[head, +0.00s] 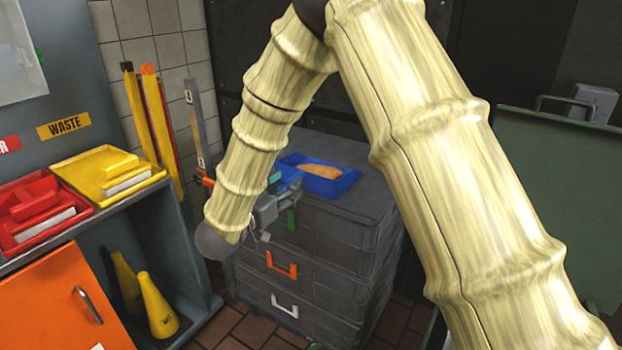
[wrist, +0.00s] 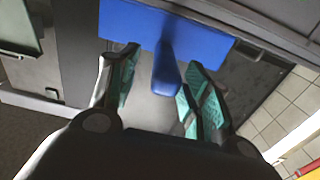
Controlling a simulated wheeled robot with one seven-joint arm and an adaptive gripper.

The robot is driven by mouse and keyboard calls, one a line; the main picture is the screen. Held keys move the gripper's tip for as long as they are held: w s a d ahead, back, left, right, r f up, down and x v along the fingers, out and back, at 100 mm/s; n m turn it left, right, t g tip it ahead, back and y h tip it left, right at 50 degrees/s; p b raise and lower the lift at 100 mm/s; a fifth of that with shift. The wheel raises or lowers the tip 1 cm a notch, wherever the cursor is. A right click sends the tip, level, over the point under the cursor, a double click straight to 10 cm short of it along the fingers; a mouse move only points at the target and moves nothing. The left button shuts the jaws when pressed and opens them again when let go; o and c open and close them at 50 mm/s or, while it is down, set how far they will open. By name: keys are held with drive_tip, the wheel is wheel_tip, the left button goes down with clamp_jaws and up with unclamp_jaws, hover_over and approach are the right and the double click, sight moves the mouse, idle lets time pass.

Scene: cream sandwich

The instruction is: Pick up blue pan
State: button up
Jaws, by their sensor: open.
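The blue pan (head: 335,186) lies on top of the grey drawer unit in the head view, with a tan object (head: 318,170) in it. In the wrist view the blue pan (wrist: 130,22) is at the top, and its handle points toward my gripper (wrist: 163,66). The gripper's two teal-padded fingers are apart, one on each side of the handle. I cannot tell whether either finger touches it. In the head view my gripper (head: 283,195) is at the near left edge of the unit's top, partly hidden by my arm.
The grey drawer unit (head: 318,240) has orange and white handles. At left stands a shelf with red trays (head: 40,210), yellow trays (head: 108,172) and yellow cones (head: 155,305). Tall yellow and red tools (head: 150,115) lean on the tiled wall. A green panel (head: 560,190) is at right.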

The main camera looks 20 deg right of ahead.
sight(304, 172)
drive_tip(key=shift+f+x, duration=0.1)
drive_tip(key=shift+x, duration=1.25)
drive_tip(key=shift+f+x, duration=0.15)
drive_tip(key=shift+x, duration=1.15)
drive_tip(key=shift+w+a, duration=0.1)
drive_tip(key=shift+w, duration=0.05)
clamp_jaws()
